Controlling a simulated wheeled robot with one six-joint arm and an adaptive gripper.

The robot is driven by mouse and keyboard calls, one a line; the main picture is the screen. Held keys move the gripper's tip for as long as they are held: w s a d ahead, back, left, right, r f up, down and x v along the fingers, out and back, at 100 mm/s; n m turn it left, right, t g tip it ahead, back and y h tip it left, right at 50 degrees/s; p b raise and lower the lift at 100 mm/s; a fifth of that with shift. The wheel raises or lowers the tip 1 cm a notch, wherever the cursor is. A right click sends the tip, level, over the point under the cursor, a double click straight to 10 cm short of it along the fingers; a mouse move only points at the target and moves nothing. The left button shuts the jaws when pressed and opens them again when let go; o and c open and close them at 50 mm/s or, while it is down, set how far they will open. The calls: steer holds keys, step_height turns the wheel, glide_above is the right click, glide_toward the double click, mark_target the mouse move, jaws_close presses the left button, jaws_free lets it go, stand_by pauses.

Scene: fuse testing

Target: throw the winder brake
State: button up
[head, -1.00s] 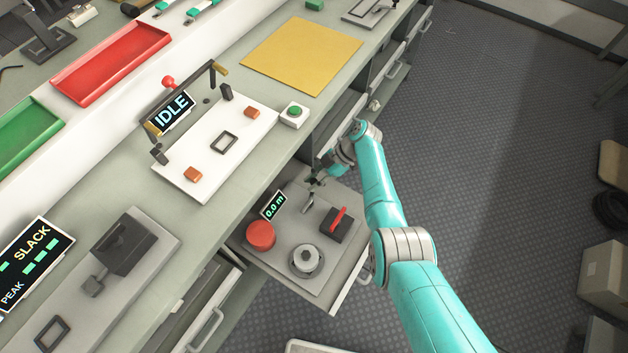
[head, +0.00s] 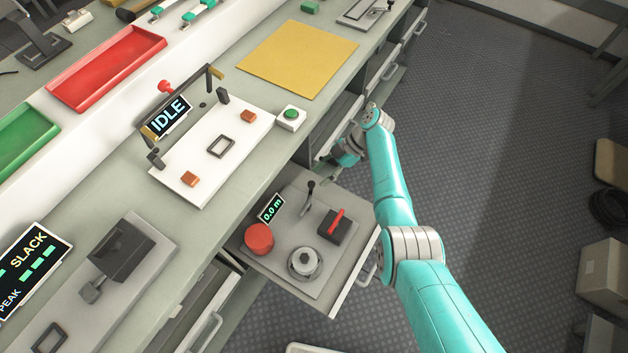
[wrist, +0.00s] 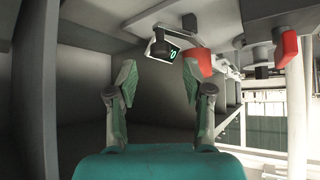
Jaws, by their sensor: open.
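The winder panel (head: 280,265) lies in a pulled-out drawer under the bench. On it are a thin lever with a dark knob (head: 309,190), a black block with a red handle (head: 337,222), a red round part (head: 259,238) and a grey spool (head: 305,262). I cannot tell for certain which one is the brake. The thin lever stands nearly upright, clear of my gripper. In the head view my gripper is mostly hidden by my wrist, up and right of that lever. In the wrist view my gripper (wrist: 159,65) is open, with nothing between its fingers.
A length display (head: 271,208) reads 0.0 m; it also shows in the wrist view (wrist: 172,51). The bench holds a white fixture (head: 235,125) with an IDLE screen, a green button (head: 291,115) and a yellow mat (head: 300,58).

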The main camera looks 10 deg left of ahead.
steer(key=v, duration=0.6)
steer(key=shift+d+r, duration=0.1)
stand_by(0.4)
